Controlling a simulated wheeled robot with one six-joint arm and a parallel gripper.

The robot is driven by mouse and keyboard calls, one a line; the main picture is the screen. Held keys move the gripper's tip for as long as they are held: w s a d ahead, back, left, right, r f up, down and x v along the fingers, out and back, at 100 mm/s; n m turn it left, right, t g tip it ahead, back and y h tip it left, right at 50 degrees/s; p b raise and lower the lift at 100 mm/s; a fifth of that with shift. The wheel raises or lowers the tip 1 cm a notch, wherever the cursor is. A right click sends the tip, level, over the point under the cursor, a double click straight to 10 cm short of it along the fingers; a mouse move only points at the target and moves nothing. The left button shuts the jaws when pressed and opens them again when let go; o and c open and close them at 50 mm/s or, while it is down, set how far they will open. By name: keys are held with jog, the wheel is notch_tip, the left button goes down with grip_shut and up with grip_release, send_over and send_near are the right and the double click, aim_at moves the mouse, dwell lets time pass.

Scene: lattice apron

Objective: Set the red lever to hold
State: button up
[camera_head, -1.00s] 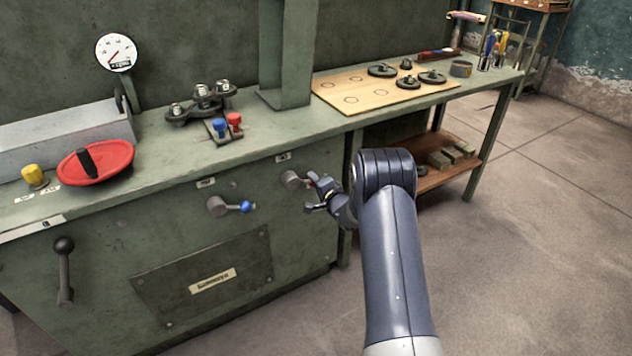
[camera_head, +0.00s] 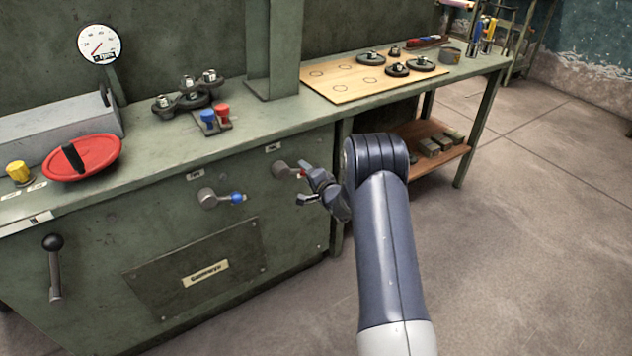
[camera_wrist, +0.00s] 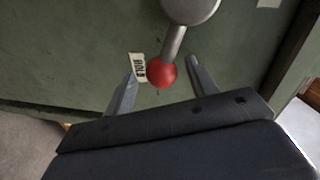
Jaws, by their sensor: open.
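The red lever has a grey round hub (camera_head: 280,168) on the green cabinet front and a red ball knob (camera_wrist: 161,73). In the wrist view its grey rod runs from the hub at the top down to the knob. My gripper (camera_head: 301,187) is open at the lever. In the wrist view my gripper's two fingers (camera_wrist: 162,78) stand on either side of the knob, with gaps showing between them and it. A small white label (camera_wrist: 138,67) sits left of the knob; its text is too small to read surely. In the head view the knob is partly hidden by my gripper.
A blue-knobbed lever (camera_head: 237,198) is left of the red one, and a black-knobbed lever (camera_head: 53,265) hangs farther left. Open floor (camera_head: 530,250) lies to the right.

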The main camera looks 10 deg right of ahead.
jog(key=p+v, duration=0.1)
jog(key=v, duration=0.8)
jog(key=shift+s, duration=0.35)
jog(key=shift+w+d, duration=0.1)
jog(key=b+x, duration=0.1)
jog(key=x, duration=0.9)
jog(key=shift+w, duration=0.35)
jog(key=shift+s+r, duration=0.1)
jog(key=shift+s, duration=0.05)
jog(key=shift+w+a, duration=0.25)
jog(key=shift+w, duration=0.05)
jog(key=shift+s+d+r+n+b, duration=0.1)
jog(key=shift+d+r+n+b, duration=0.15)
jog(key=shift+r+n+b, duration=0.55)
dwell(0.6)
jog(key=shift+f, duration=0.1)
